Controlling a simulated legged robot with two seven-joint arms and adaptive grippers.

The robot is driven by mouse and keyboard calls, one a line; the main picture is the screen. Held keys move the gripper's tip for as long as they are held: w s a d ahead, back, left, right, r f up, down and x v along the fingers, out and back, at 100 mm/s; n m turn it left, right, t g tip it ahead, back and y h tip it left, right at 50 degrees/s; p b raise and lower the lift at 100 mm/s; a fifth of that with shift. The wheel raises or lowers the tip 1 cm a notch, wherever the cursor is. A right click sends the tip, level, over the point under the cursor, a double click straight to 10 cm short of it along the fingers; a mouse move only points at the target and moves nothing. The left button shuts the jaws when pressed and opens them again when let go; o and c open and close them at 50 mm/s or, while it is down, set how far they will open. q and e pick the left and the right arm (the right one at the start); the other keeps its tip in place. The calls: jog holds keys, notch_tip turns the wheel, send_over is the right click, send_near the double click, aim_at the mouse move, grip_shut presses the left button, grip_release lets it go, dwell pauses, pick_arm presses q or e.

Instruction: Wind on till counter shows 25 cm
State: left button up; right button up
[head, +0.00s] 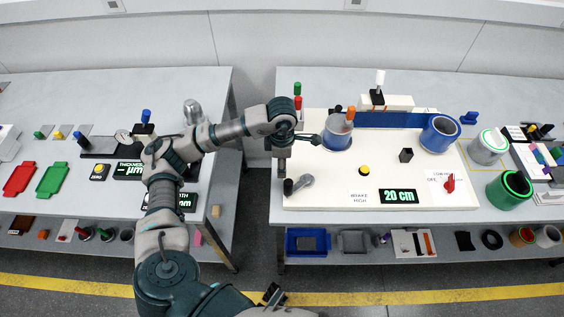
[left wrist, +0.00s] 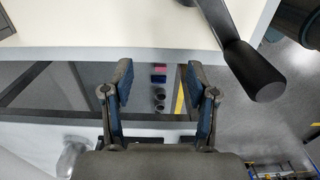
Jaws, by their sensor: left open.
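The counter (head: 399,196) reads 20 cm in green on the white winding panel (head: 330,204). The crank (head: 303,181) is at the panel's front left corner, its black handle (head: 288,186) toward the left edge. In the left wrist view the crank's black handle (left wrist: 254,72) is at the upper right, beside and apart from the fingers. My left gripper (head: 281,160) is open and empty near the panel's left edge; its two fingers (left wrist: 158,82) show above the gap between the tables. A blue-based reel (head: 337,141) and a blue reel (head: 440,133) stand at the back.
A label beside the counter reads BRAKE HIGH (head: 359,196). A yellow button (head: 364,171), a black block (head: 406,155) and a red switch (head: 450,184) are on the panel. A green-rimmed container (head: 509,190) stands at right. The left table (head: 60,205) holds trays and gauges.

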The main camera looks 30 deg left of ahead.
dwell(0.3)
pick_arm(q)
notch_tip(320, 180, up, 8)
jog(key=p, duration=0.5)
pick_arm(e)
jog(key=r, duration=0.2)
jog(key=w+r, duration=0.1)
jog(key=r, duration=0.2)
jog(key=shift+w+r, duration=0.3)
